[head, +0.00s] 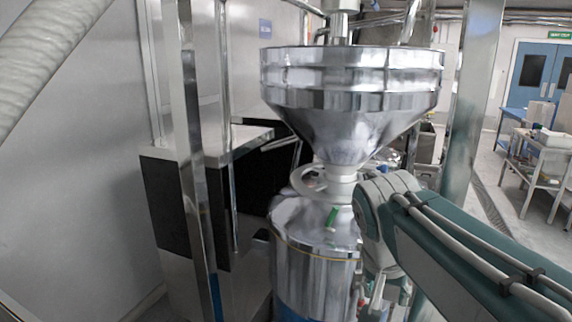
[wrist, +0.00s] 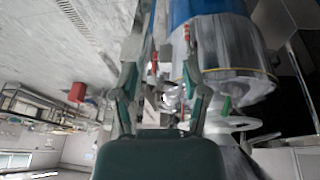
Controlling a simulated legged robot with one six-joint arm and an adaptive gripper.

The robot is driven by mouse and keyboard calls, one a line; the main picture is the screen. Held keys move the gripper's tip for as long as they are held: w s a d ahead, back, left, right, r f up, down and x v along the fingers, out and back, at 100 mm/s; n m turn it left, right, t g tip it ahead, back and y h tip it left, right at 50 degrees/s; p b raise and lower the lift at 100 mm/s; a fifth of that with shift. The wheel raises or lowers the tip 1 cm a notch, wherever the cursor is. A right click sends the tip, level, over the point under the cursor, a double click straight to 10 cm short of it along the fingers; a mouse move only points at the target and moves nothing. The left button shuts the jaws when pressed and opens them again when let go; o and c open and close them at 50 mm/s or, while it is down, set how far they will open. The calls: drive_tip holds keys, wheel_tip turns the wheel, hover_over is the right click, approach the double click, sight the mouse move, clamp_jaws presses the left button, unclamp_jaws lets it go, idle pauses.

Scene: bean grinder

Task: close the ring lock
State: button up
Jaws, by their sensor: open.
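The steel grinder body (head: 315,245) stands under a wide funnel hopper (head: 352,80). A pale ring with openings (head: 308,181) sits around the narrow neck between them; I cannot tell for sure whether it is the ring lock. A short green handle (head: 332,216) sticks up on the body's shoulder. In the wrist view, turned over, the pale ring (wrist: 232,124) and green handle (wrist: 226,107) lie to the right of my gripper (wrist: 162,50). My gripper is open, its fingers apart beside the grinder body (wrist: 232,55). In the head view my arm hides most of it.
A steel post (head: 196,150) and a black-and-steel cabinet (head: 165,195) stand to the left. Another post (head: 472,95) rises behind my arm.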

drive_tip(key=s+f+n+t+y, duration=0.2)
drive_tip(key=s+f+n, duration=0.3)
drive_tip(key=s+f, duration=0.3)
drive_tip(key=s, duration=0.3)
drive_tip(key=shift+a+t, duration=0.15)
drive_tip(key=shift+t, duration=0.15)
idle(0.5)
